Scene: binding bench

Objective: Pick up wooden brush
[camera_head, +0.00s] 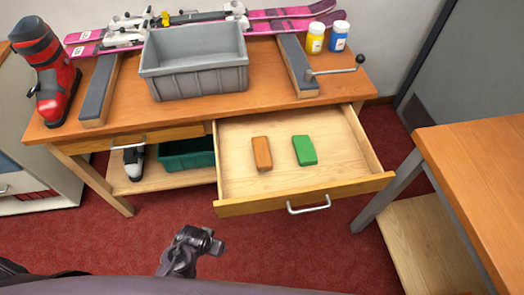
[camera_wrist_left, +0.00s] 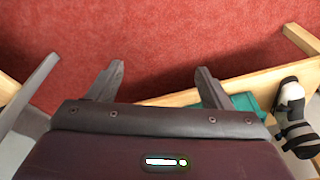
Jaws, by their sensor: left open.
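An orange-brown, wood-coloured block (camera_head: 262,154) lies in the open drawer (camera_head: 232,187) in the head view. It may be the wooden brush; no bristles show. A green block (camera_head: 305,150) lies to its right, apart from it. My left gripper (camera_wrist_left: 160,70) is open and empty in the left wrist view, with red carpet between and beyond its fingers. Neither block shows in that view. A dark part of my arm shows at the bottom of the head view, in front of and apart from the drawer. My right gripper cannot be made out.
On the bench stand a grey bin (camera_head: 195,88), a red ski boot (camera_head: 47,80), pink skis (camera_head: 270,14) and yellow (camera_head: 314,40) and blue (camera_head: 338,38) jars. A green bin (camera_head: 187,155) sits on the lower shelf. Another table (camera_head: 480,170) stands right. Carpet before the drawer is clear.

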